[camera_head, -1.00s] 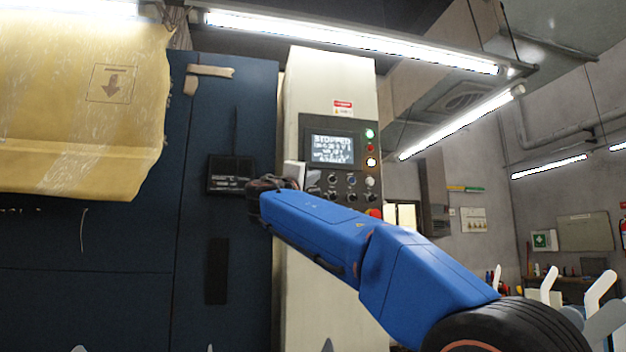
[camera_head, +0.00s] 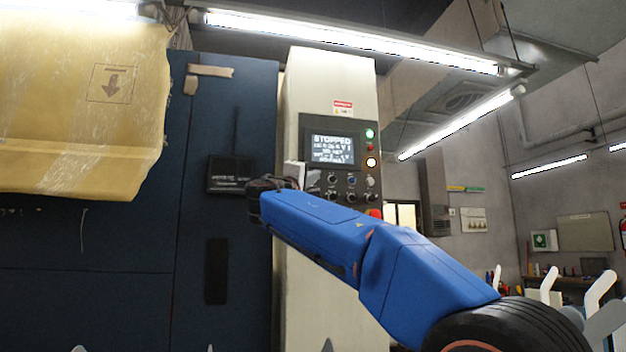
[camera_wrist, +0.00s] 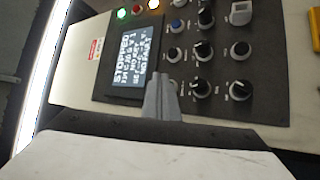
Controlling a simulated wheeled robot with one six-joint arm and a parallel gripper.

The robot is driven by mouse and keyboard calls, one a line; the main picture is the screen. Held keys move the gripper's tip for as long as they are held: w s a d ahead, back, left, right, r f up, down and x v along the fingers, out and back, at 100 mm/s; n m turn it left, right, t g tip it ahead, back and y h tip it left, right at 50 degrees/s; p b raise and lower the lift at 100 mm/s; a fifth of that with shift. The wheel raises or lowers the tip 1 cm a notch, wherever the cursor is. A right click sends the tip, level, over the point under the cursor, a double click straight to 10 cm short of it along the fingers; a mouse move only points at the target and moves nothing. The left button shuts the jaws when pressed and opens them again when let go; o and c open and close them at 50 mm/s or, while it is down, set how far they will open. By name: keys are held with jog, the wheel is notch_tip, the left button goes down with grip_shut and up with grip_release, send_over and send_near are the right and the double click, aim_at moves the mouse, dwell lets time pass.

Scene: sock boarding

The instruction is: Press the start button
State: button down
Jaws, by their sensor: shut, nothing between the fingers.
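The control panel (camera_head: 318,127) is on a pale cabinet and also shows in the wrist view (camera_wrist: 262,70). Its screen (camera_head: 332,149) reads "STOPPED"; the smaller text is hard to read. The panel carries a blue button (camera_wrist: 178,27), a pale square control (camera_wrist: 241,12) and several black knobs (camera_wrist: 203,50). No label legible here tells which is the start button. My gripper (camera_wrist: 159,78) is shut and empty, its tips in front of the panel beside the screen's edge. Contact cannot be told. In the head view my wrist and forearm hide the panel's lower left.
Green (camera_head: 369,133), red and amber lights stand right of the screen. A red control (camera_head: 375,213) sits low on the panel, close above my arm. A dark blue machine wall (camera_head: 228,110) and a wrapped yellow package (camera_head: 75,110) are at left.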

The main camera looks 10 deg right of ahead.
jog(key=shift+w, duration=0.1)
dwell(0.7)
jog(key=shift+w, duration=0.3)
jog(key=shift+w, duration=0.45)
dwell(0.8)
dwell(0.3)
jog(key=shift+s, duration=0.9)
jog(key=shift+s, duration=2.45)
